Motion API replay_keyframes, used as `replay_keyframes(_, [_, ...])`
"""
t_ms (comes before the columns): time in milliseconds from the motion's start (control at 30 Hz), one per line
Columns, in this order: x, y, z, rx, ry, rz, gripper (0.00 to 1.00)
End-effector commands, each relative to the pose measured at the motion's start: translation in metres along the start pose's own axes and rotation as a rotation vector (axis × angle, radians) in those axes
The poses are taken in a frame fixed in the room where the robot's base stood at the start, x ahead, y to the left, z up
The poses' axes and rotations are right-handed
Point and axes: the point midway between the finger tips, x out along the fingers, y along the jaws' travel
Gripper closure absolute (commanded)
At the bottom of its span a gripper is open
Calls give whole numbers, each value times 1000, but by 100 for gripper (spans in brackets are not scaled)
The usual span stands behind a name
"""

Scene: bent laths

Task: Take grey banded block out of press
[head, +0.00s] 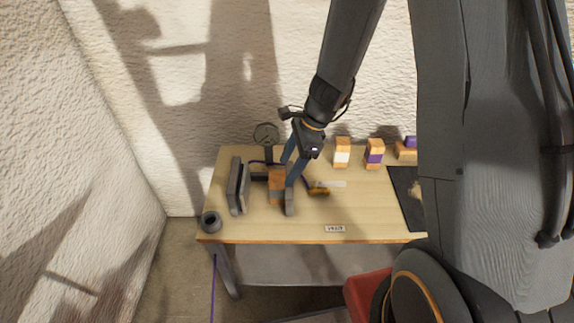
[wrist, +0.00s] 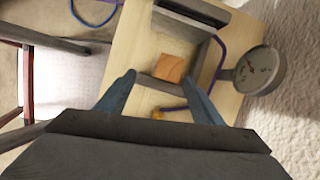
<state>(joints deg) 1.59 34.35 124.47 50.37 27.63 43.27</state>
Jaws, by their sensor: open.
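The press shows as two upright grey jaws on the table, the left one (head: 237,187) and the right one (head: 289,202); its far jaw also shows in the wrist view (wrist: 190,12). A wooden block (head: 277,184) stands between them, against the right jaw and apart from the left one. In the wrist view the block (wrist: 169,68) shows a plain orange-brown top; I cannot make out its grey band. My gripper (head: 287,173) is open, its blue fingers pointing down at the block. In the wrist view the fingertips (wrist: 158,77) lie on either side of the block's near end, apart from it.
A round gauge (wrist: 260,70) stands beside the press. A white-banded block (head: 342,152) and a purple-banded block (head: 375,154) stand at the back right. A dark mat (head: 407,196) lies right, a grey ring (head: 210,221) at the front left corner.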

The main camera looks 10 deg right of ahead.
Motion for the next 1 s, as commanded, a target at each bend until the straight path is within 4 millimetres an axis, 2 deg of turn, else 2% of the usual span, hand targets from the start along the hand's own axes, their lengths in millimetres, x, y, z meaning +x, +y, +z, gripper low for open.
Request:
replay_keyframes(67, [11, -8, -2, 91, -13, -7, 39])
replay_keyframes(200, [18, -15, -3, 166, -23, -16, 39])
replay_keyframes(500, [18, -15, -3, 170, -24, -17, 39])
replay_keyframes(633, [24, -15, -2, 170, -24, -16, 39])
replay_keyframes(1000, [75, -15, -1, 168, -23, -14, 39])
